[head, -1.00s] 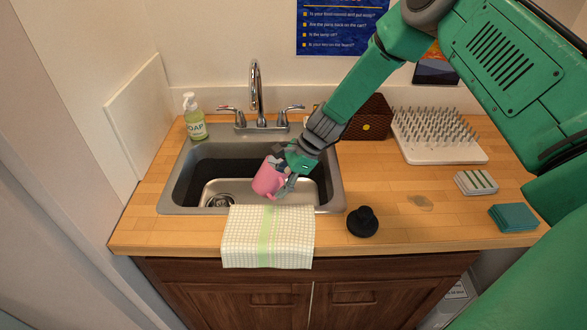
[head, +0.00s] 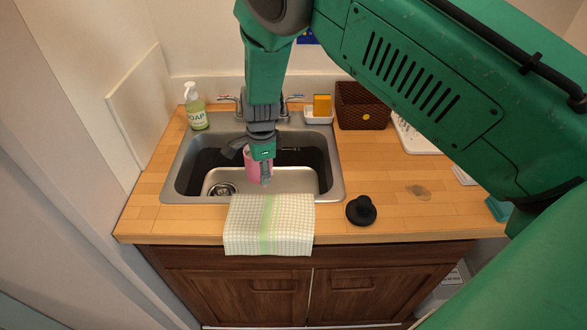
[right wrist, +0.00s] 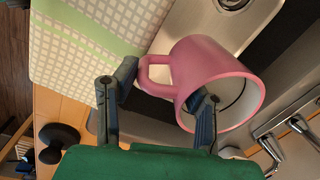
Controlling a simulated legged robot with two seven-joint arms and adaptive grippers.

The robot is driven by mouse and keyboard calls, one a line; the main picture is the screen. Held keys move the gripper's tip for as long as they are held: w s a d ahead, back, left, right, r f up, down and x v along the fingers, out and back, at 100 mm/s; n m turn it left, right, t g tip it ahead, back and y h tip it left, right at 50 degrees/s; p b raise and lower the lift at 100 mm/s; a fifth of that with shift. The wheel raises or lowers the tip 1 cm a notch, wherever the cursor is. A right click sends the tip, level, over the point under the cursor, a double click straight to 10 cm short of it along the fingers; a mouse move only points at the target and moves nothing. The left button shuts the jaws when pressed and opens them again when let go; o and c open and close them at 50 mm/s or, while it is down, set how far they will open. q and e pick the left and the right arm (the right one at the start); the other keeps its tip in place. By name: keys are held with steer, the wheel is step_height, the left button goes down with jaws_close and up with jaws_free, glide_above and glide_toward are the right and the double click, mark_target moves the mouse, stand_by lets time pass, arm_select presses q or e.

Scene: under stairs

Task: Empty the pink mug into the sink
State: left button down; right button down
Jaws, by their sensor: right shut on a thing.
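The pink mug (head: 252,162) is held inside the sink area, in front of the faucet. The metal sink (head: 332,180) has its basin below it. My right gripper (head: 264,172) is shut on the mug and partly hides it in the head view. In the right wrist view, the mug (right wrist: 212,75) shows its handle at left, between the gripper's fingers (right wrist: 158,95), and its open mouth faces lower right. Its inside is partly seen, with a dark line near the rim; I cannot tell what it holds. My left gripper is not in view.
A checked towel (head: 268,225) hangs over the front counter edge. A black stopper-like object (head: 361,210) lies right of the sink. A soap bottle (head: 194,107) stands at back left. A sponge (head: 322,104) and a brown basket (head: 362,106) are behind. The faucet (head: 284,107) is partly hidden.

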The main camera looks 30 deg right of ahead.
steer(key=shift+a+r+h, duration=0.1)
steer(key=shift+a+h, duration=0.05)
steer(key=shift+h, duration=0.15)
steer(key=shift+a, duration=0.1)
steer(key=shift+r, duration=2.05)
steer(key=shift+f, duration=0.1)
